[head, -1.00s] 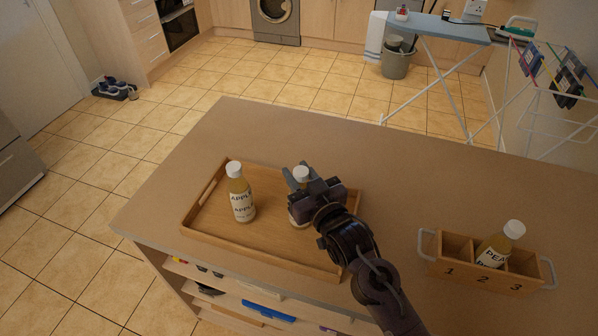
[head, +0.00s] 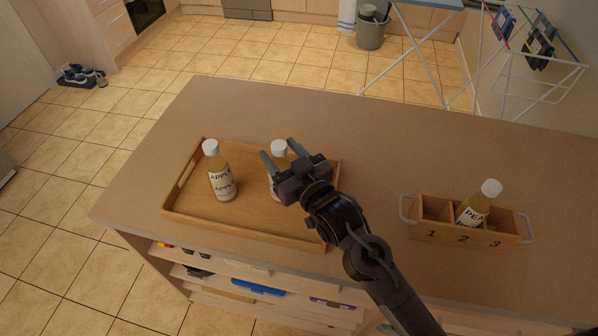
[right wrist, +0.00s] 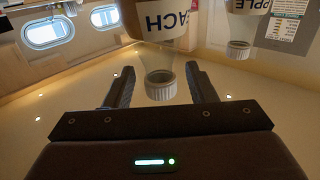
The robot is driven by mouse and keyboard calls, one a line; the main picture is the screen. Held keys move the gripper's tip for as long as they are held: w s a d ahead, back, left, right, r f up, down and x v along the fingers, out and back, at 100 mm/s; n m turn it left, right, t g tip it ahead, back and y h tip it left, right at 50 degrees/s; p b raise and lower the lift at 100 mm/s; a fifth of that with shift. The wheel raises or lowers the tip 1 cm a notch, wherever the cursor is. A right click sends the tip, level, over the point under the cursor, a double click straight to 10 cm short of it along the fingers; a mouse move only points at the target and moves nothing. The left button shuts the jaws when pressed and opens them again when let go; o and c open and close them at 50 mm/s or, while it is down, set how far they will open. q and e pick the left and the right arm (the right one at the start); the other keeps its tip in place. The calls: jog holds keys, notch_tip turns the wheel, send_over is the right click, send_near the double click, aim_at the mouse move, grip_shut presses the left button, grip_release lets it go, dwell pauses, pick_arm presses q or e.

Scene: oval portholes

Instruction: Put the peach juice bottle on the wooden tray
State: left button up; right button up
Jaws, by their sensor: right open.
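The peach juice bottle (head: 279,147), with a white cap, stands upright on the wooden tray (head: 240,232), toward its right side. Its label is mostly hidden in the head view; in the right wrist view the bottle (right wrist: 165,20) shows the letters "ACH". My right gripper (head: 279,152) is open at the bottle's upper part, its fingers apart on either side of the cap. In the right wrist view gaps show between the cap and both fingers. An apple juice bottle (head: 221,176) stands on the tray to the left. My left gripper is out of view.
A wooden caddy (head: 428,235) numbered 1, 2, 3 stands to the right on the counter (head: 380,140). A bottle (head: 474,208) reading "PEA", the rest unseen, leans in its middle compartment. The counter behind the tray is clear.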

jog(key=b+v, duration=0.2)
jog(key=v, duration=0.8)
jog(key=shift+s, duration=0.1)
